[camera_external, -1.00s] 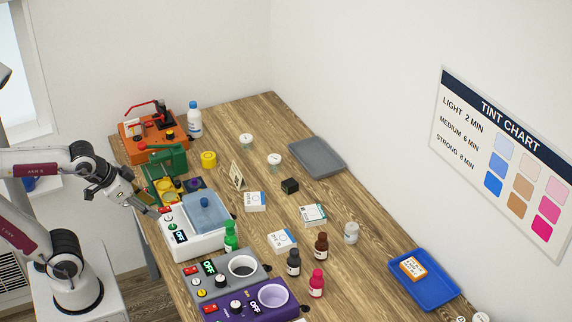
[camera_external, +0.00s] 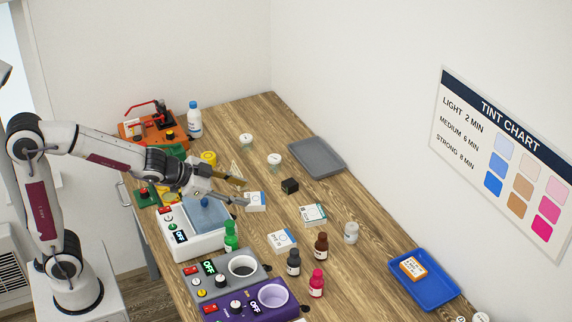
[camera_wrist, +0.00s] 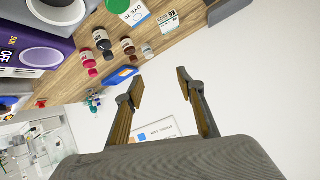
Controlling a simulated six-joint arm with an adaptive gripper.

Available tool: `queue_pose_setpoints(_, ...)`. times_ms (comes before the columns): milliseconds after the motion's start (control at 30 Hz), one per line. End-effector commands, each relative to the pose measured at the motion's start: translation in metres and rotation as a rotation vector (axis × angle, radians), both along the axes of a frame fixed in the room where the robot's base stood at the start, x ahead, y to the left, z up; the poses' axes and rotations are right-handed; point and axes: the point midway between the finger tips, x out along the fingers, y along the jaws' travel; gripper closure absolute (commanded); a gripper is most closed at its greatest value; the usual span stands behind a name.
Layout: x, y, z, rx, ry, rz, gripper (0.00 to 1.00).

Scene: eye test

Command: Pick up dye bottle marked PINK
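The pink bottle (camera_external: 317,284) stands upright on the wooden table, right of the purple machine. It also shows in the wrist view (camera_wrist: 88,58) at the upper left, with a pink cap and a pale label too small to read. My gripper (camera_external: 245,192) is open and empty above the table, over the white machine's right side and near a small box. It is well behind and left of the pink bottle. In the wrist view the two fingers (camera_wrist: 161,84) are spread apart with only wall between them.
A black bottle (camera_external: 293,265) and a brown bottle (camera_external: 321,246) stand close behind the pink one. A green bottle (camera_external: 231,240) stands by the white machine (camera_external: 185,247). The purple machine (camera_external: 235,308) is left of the pink bottle. A blue tray (camera_external: 437,297) lies to the right.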

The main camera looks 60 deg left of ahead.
Motion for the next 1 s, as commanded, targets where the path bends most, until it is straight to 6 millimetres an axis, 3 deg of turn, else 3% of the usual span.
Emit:
queue_pose_setpoints(200, 0.037, -0.039, -0.018, -0.02, -0.048, -0.126, 0.62)
queue_pose_setpoints(500, 0.068, -0.1, -0.05, -0.081, -0.096, -0.317, 0.62)
queue_pose_setpoints(800, 0.077, -0.161, -0.087, -0.176, -0.114, -0.506, 0.62)
queue_pose_setpoints(1000, 0.074, -0.183, -0.113, -0.259, -0.093, -0.572, 0.62)
